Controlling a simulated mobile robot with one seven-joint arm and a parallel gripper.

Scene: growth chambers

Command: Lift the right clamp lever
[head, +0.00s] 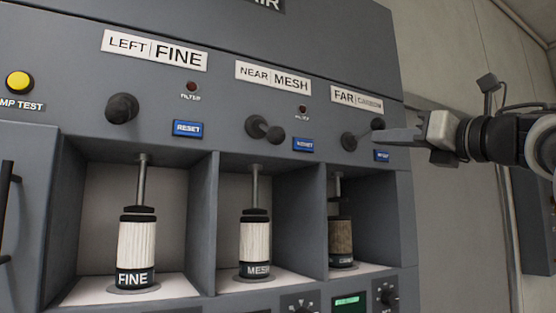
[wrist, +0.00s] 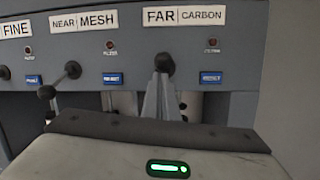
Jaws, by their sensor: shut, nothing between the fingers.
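The right clamp lever is the dark lever (head: 349,141) under the FAR CARBON label. My gripper is shut and empty. The carbon filter (head: 341,237) stands below in the right bay, under a vertical rod (head: 337,187).
The mesh lever (head: 264,129) and fine lever (head: 121,108) are to the left, above their own filters. A blue reset button (head: 382,155) is just below my fingers. A grey wall (head: 445,190) is at the right.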

